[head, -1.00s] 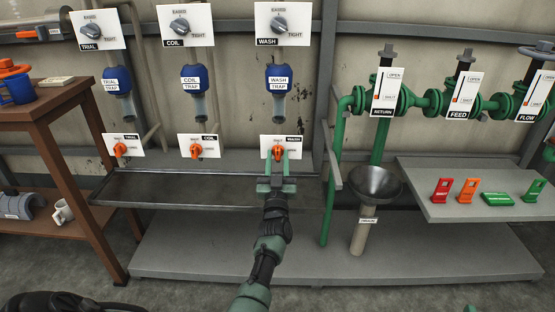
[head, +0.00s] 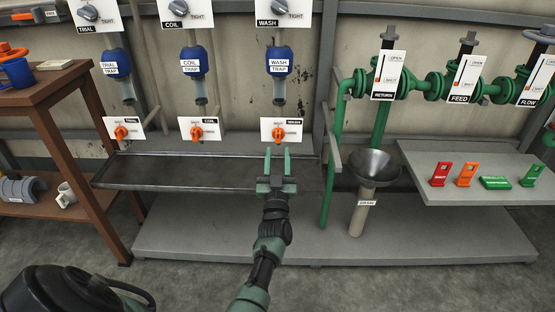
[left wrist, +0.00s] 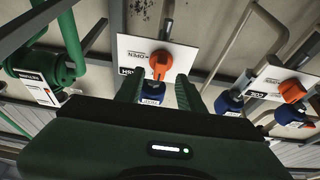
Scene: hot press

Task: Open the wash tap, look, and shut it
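The wash tap (head: 279,133) is an orange handle on a white plate below the wash trap (head: 279,62), a blue cup with a clear tube under it. It also shows in the left wrist view (left wrist: 160,65), just beyond the fingertips. My left gripper (head: 277,153) is below and in front of the tap, fingers apart, with nothing between them. In the left wrist view the two fingers (left wrist: 158,88) point towards the plate and look apart from the handle. The small print by the handle is hard to read, so I cannot tell its setting. My right gripper is out of view.
A long metal tray (head: 190,172) runs below the taps. The coil tap (head: 197,133) and trial tap (head: 121,132) are to the left. A drain funnel (head: 372,165) and green pipes (head: 335,150) stand to the right. A wooden shelf (head: 50,100) is at far left.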

